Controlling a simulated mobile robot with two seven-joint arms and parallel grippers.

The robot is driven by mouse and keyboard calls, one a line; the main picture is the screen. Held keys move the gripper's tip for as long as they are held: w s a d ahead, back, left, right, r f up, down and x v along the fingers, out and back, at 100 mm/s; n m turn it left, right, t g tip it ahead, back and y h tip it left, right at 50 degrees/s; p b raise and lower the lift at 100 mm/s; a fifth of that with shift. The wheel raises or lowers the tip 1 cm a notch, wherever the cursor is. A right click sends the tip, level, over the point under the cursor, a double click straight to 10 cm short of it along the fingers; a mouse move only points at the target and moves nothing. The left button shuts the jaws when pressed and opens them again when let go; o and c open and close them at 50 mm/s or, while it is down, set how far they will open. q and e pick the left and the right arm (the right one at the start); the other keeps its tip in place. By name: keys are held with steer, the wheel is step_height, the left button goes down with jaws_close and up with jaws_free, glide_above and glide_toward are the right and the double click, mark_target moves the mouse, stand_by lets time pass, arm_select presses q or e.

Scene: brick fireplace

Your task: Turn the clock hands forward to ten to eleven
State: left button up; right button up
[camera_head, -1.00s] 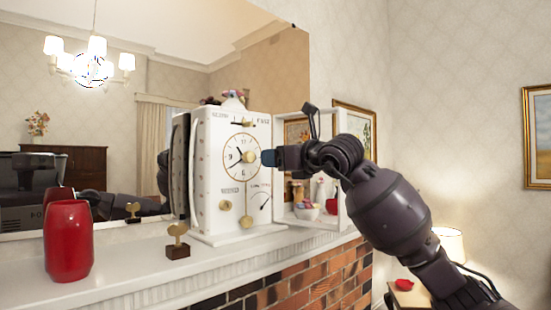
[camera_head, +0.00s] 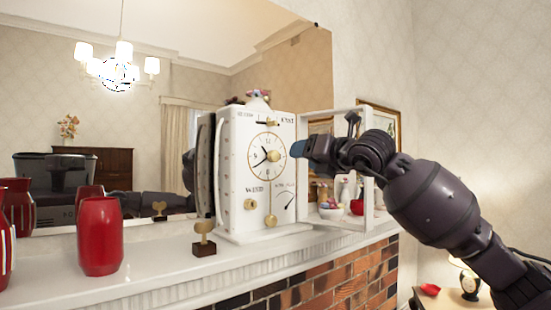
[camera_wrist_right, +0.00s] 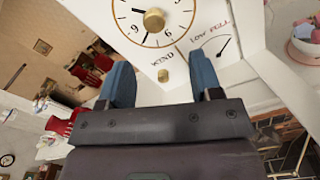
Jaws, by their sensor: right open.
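The white clock (camera_head: 232,165) stands upright on the mantel, its round dial (camera_head: 267,155) facing me. Its dark hands point to the upper left and lower left from a gold centre knob (camera_head: 272,156). In the right wrist view the knob (camera_wrist_right: 154,20) and lower dial show at the top, beyond the fingers. My right gripper (camera_head: 300,148) is just right of the dial, apart from the hands. In the right wrist view its two blue fingers (camera_wrist_right: 162,80) are spread with nothing between them. My left gripper is not in view.
The clock's glazed door (camera_head: 366,175) stands open on the right, behind my right arm. A gold key on a dark block (camera_head: 204,240) stands left of the clock. A red vase (camera_head: 100,237) is farther left. A mirror (camera_head: 215,85) backs the mantel (camera_head: 200,268).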

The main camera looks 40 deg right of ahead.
mark_target(276, 156)
steer(key=w+m, duration=0.1)
steer(key=w, duration=0.2)
steer(key=w+m+p, duration=0.1)
steer(key=w, duration=0.3)
steer(key=w+a+m, duration=0.1)
steer(key=w+m, duration=0.1)
steer(key=w, duration=0.1)
steer(key=shift+w+a+r, duration=0.1)
steer(key=shift+w, duration=0.3)
steer(key=shift+y, duration=0.3)
steer(key=c, duration=0.9)
